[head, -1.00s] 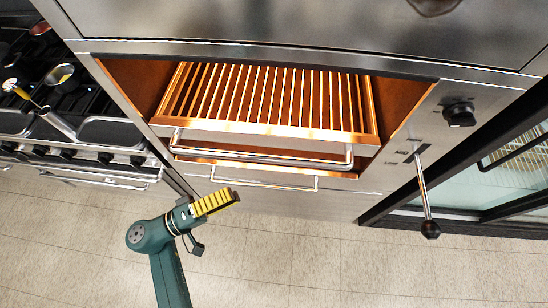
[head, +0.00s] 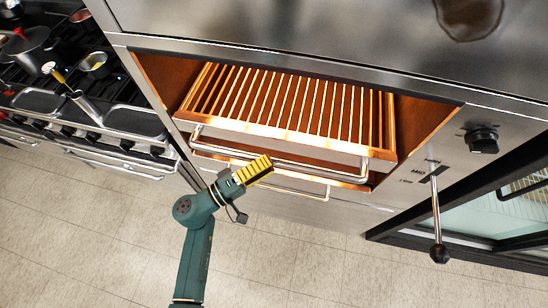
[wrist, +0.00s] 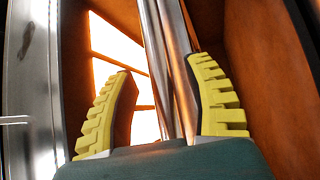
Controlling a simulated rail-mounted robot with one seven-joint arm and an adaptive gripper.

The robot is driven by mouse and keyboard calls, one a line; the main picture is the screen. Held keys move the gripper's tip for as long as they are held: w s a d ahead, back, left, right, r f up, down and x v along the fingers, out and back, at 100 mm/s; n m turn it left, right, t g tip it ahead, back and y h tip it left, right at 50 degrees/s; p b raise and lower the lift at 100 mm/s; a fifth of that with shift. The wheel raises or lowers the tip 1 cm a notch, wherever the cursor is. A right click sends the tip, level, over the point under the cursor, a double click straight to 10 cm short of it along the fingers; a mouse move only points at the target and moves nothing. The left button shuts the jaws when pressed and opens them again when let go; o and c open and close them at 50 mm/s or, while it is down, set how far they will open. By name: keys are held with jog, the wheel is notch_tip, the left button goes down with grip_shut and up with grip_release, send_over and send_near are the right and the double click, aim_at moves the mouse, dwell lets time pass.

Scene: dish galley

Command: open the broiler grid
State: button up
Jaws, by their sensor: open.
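The broiler grid (head: 290,104), a rack of parallel bars lit orange, sits inside the broiler opening. A long metal bar handle (head: 300,169) runs along its front. My gripper (head: 266,161) has yellow ridged fingers and is in front of the handle's left half in the head view. In the wrist view my gripper (wrist: 165,95) is open, and the shiny handle bar (wrist: 164,60) passes between its two fingers, nearer the right one. I cannot tell whether a finger touches the bar. Part of the handle is hidden behind the fingers in the head view.
A second, lower handle (head: 310,193) is below the grid. A lever with a black ball (head: 437,225) and a black knob (head: 482,140) are on the right. A stove with pans (head: 135,120) stands on the left. The tiled floor (head: 300,265) in front is clear.

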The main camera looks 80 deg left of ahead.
jog(key=shift+x, duration=1.2)
jog(key=shift+s, duration=0.1)
grip_shut()
